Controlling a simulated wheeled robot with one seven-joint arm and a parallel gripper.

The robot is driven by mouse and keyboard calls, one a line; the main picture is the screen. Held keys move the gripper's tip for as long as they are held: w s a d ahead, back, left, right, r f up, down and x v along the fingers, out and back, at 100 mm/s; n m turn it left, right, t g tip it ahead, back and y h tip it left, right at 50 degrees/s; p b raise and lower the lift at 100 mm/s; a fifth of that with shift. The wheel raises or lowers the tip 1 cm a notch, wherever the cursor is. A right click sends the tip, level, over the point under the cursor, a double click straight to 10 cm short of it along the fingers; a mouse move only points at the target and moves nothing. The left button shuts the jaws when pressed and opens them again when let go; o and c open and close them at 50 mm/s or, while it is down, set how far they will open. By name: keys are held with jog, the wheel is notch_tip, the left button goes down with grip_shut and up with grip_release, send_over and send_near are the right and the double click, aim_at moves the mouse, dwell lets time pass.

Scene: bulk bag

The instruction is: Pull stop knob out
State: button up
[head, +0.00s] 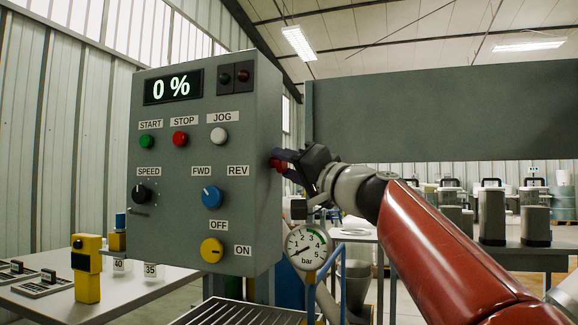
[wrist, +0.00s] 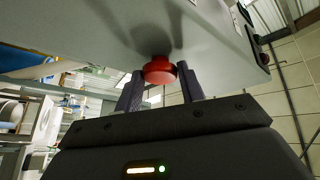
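The stop knob (wrist: 159,70) is a red round mushroom knob on the right side wall of the grey control box (head: 170,235). In the head view the knob (head: 279,165) is partly covered by my gripper (head: 284,160). In the wrist view my gripper (wrist: 160,80) has one dark finger on each side of the knob. The inner finger edges meet the knob's rim with no clear gap, so it looks shut on the knob. The knob's stem is hidden behind its head. A separate red button (head: 180,139) labelled STOP is on the box front.
The box front carries START, JOG, SPEED and other controls, and a display (head: 173,87) reading 0 %. A pressure gauge (head: 307,247) stands just below my gripper. A grey beam (head: 440,110) runs behind my arm. A table (head: 40,310) is at left.

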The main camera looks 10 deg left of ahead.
jog(key=c, duration=0.7)
jog(key=shift+d+f+b, duration=0.15)
jog(key=shift+d+b, duration=0.4)
grip_shut()
jog(key=o, duration=1.3)
grip_release()
jog(key=b+v, duration=0.3)
jog(key=v, duration=0.5)
jog(key=shift+s, duration=0.1)
